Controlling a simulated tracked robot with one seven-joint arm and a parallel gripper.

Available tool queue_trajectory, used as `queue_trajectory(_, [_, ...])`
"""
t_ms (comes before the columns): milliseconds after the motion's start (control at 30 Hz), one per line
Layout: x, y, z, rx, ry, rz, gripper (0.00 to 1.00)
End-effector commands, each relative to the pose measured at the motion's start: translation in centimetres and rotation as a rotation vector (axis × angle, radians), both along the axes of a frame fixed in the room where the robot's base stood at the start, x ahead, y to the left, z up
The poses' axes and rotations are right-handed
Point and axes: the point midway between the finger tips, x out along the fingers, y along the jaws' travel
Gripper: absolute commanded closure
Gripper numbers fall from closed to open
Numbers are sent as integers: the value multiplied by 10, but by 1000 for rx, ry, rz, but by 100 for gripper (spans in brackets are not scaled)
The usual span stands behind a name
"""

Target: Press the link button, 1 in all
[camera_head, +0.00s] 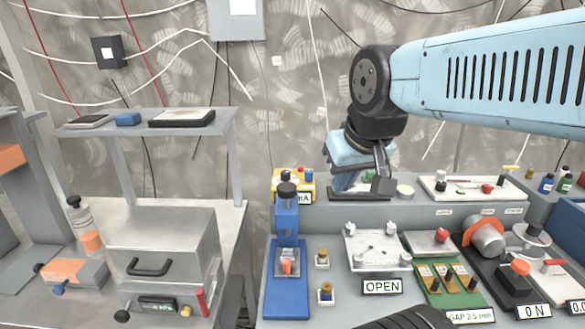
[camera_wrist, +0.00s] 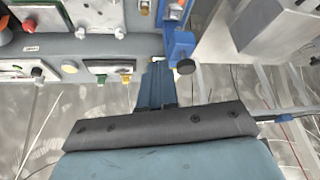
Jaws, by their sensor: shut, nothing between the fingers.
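No label reading "link" is legible, so I cannot tell which control is the link button. My gripper (camera_head: 345,188) is shut and empty, pointing down over the back ledge of the bench, behind the OPEN plate and apart from both candidates. In the wrist view its blue fingers (camera_wrist: 158,68) are together. A red knob (camera_wrist: 80,33) shows left of them.
A blue stand (camera_head: 287,278) with a tall column is left of the OPEN plate (camera_head: 377,249). A green board (camera_head: 443,284) and an orange-capped cylinder (camera_head: 484,236) crowd the right. A grey box (camera_head: 162,245) sits on the left bench. Open air lies above the ledge.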

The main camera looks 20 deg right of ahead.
Motion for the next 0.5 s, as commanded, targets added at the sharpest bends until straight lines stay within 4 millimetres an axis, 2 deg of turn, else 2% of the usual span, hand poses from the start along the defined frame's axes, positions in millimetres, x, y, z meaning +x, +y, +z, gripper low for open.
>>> queue_trajectory(300, [3,1,1,1,0,-2,100])
queue_trajectory(367, [8,2,3,2,-1,-4,100])
queue_trajectory(500, [31,8,6,9,-2,-13,100])
